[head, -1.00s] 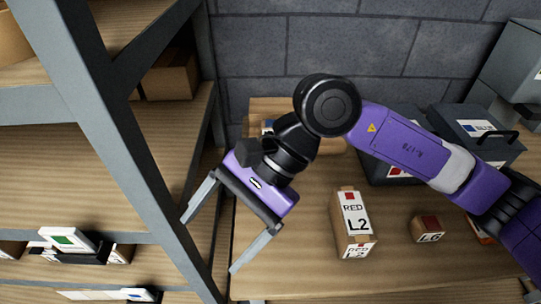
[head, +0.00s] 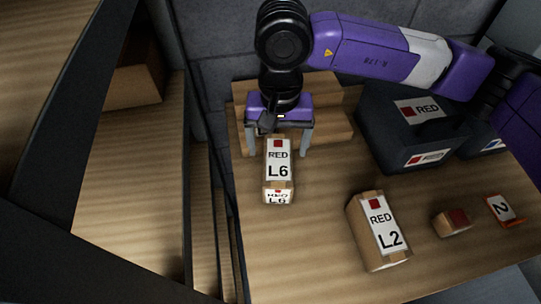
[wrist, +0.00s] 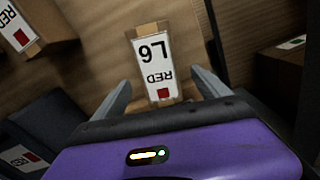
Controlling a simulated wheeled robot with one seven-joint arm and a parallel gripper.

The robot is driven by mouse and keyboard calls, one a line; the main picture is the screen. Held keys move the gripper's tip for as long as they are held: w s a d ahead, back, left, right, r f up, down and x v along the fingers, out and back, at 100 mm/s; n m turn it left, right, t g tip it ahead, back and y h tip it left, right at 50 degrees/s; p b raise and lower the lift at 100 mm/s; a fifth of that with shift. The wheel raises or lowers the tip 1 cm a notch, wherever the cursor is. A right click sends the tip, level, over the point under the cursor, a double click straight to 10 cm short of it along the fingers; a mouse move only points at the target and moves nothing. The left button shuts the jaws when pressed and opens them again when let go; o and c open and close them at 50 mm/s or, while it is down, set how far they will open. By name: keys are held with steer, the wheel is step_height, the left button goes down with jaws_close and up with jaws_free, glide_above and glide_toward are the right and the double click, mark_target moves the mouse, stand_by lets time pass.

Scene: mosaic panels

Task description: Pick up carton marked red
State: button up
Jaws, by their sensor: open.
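A tan carton labelled RED L6 (head: 279,172) stands upright on the wooden table. My gripper (head: 279,150) is open and points down at the carton's far side in the head view. In the wrist view the carton (wrist: 154,62) lies ahead of and partly between the spread fingers (wrist: 160,80); contact cannot be told. A second tan carton labelled RED L2 (head: 379,232) stands nearer and to the right. A carton with a RED label also shows at upper left in the wrist view (wrist: 22,32).
A dark case labelled RED (head: 378,120) stands at back right. A small box with a red top (head: 452,222) and an orange-edged card marked 2 (head: 502,210) lie right of L2. Shelving with a box (head: 135,80) borders the left. The table's front left is clear.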

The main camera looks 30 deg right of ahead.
mark_target(278, 159)
step_height(278, 159, down, 2)
steer(key=shift+f, duration=0.2)
steer(key=f, duration=0.1)
steer(key=f+p, duration=0.1)
steer(key=f, duration=0.1)
steer(key=f+p, duration=0.1)
steer(key=shift+s+a+f, duration=0.1)
steer(key=shift+s+f, duration=0.05)
steer(key=shift+s, duration=0.2)
steer(key=shift+f, duration=0.5)
jaws_close()
